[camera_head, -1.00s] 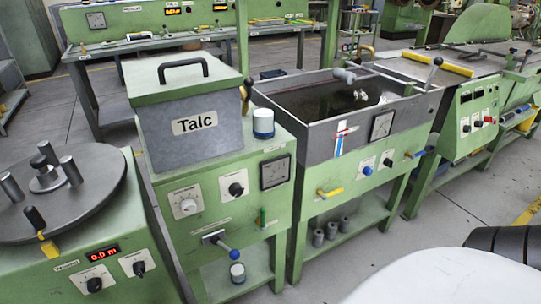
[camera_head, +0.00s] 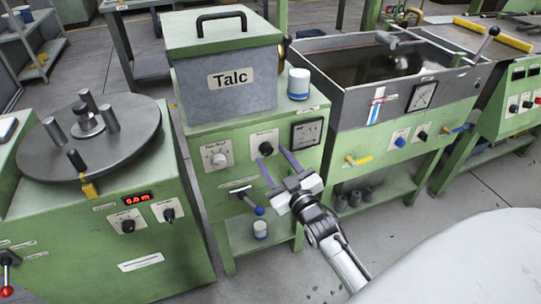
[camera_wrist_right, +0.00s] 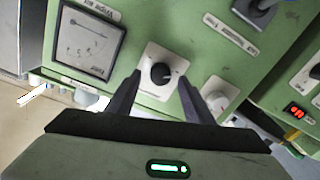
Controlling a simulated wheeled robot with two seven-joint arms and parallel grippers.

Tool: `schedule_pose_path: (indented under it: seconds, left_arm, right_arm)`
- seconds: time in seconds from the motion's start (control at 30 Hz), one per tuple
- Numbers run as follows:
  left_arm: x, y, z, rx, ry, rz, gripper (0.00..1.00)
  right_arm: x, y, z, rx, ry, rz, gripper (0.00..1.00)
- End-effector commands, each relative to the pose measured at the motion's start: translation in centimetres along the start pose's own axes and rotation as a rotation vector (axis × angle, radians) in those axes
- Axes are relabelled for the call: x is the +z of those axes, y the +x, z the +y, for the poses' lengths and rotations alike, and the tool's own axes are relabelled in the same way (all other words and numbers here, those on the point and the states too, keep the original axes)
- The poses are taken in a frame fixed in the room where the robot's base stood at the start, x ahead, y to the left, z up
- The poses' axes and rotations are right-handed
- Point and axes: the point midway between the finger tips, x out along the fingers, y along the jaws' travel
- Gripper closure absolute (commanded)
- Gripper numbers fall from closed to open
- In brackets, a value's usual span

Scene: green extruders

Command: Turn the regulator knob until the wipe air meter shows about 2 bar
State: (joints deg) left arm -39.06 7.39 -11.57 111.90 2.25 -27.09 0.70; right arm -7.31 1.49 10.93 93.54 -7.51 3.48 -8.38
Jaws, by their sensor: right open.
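The black regulator knob (camera_head: 265,148) sits on a white plate on the green front of the Talc machine. The wipe air meter (camera_head: 307,133), a square dial in a dark frame, is just right of it. My right gripper (camera_head: 273,156) is open in front of the panel with its fingers pointing at the knob. In the right wrist view the knob (camera_wrist_right: 160,73) shows between the two fingertips (camera_wrist_right: 159,79), with no clear contact. The meter (camera_wrist_right: 88,42) appears sideways at upper left, its reading too small to be sure. My left gripper is out of view.
A white dial knob (camera_head: 218,159) is left of the black knob. A blue-tipped lever (camera_head: 258,210) sticks out below. The grey Talc box (camera_head: 233,85) and a white-and-blue cup (camera_head: 299,84) stand on top. A water tank (camera_head: 350,98) is on the right.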

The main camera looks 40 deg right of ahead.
Motion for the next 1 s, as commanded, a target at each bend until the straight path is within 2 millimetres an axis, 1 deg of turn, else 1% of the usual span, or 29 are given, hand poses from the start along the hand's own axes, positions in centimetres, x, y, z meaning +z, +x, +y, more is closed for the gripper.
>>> schedule_pose_path:
  seconds: [0.03,0.1,0.2,0.5,0.73,0.77,1.0]
  left_arm:
    - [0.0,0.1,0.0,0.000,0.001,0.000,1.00]
    - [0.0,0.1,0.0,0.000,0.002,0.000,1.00]
    - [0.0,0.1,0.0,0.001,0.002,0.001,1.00]
    - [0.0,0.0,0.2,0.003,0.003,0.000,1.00]
    - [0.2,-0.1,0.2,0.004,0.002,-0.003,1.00]
    - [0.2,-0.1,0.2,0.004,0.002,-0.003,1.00]
    - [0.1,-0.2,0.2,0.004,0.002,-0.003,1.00]
  right_arm:
    - [0.0,0.8,0.0,0.000,0.000,0.001,0.53]
    - [0.0,1.4,0.0,0.000,0.000,0.001,0.53]
    - [0.1,2.0,-0.1,-0.001,0.000,-0.001,0.53]
    - [0.0,2.2,-0.1,-0.001,0.001,-0.001,0.53]
    - [0.0,2.2,-0.1,-0.001,0.001,-0.001,0.92]
    - [0.0,2.2,-0.1,-0.001,0.000,-0.001,0.94]
    - [0.0,2.1,-0.1,-0.001,0.022,0.000,0.94]
